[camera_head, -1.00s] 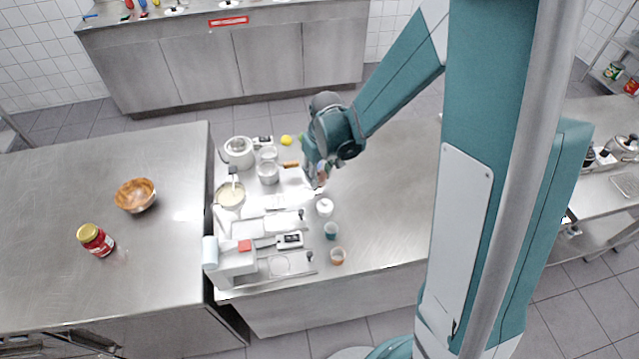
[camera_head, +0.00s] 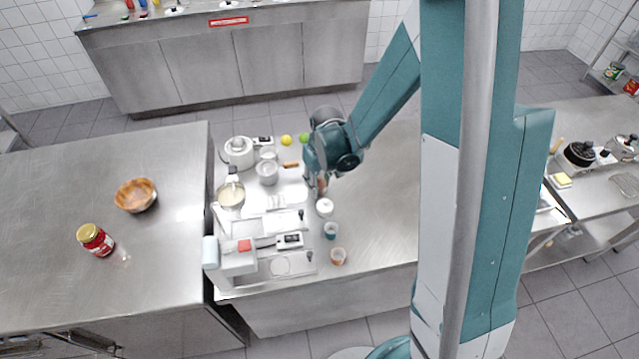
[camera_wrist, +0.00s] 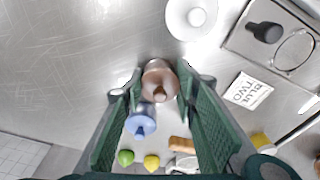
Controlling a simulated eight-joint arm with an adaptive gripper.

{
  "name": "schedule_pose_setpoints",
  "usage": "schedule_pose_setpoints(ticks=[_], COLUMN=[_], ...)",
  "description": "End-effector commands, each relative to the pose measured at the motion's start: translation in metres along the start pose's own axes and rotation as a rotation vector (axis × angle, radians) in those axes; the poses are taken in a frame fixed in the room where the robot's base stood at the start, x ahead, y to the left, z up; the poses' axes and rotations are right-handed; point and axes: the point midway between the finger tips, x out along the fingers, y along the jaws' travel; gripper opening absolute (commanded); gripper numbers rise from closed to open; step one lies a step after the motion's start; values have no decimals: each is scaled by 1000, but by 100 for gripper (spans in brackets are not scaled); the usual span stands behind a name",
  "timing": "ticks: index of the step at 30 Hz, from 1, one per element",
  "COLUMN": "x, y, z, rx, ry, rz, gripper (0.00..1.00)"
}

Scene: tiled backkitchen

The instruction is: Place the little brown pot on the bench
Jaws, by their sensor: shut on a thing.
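The little brown pot (camera_wrist: 160,78) is between the green fingers of my gripper (camera_wrist: 158,90) in the wrist view, its lid knob facing the camera. The fingers are shut on it. In the head view my gripper (camera_head: 319,188) points down over the middle steel bench (camera_head: 385,205), and a small brownish patch of the pot (camera_head: 322,184) shows at its tips. I cannot tell whether the pot touches the bench top. A blue lidded pot (camera_wrist: 141,122) shows just below the brown pot in the wrist view.
Scales (camera_head: 289,240), pans and a kettle (camera_head: 238,152) crowd the bench's left side. A lemon (camera_head: 286,140) and lime (camera_head: 304,138) lie behind. Bench right of my gripper is clear.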

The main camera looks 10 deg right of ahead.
Motion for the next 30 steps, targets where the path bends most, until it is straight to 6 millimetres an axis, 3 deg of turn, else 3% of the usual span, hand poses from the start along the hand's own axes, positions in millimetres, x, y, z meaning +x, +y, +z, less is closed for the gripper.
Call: schedule_pose_setpoints(ticks=[5,6,9,22,30], x=[4,3,3,1,-11], y=[0,0,0,0,0], z=[0,0,0,0,0], rx=[0,0,0,0,0], ry=[0,0,0,0,0], rz=[0,0,0,0,0], gripper=[0,35,44,44,44])
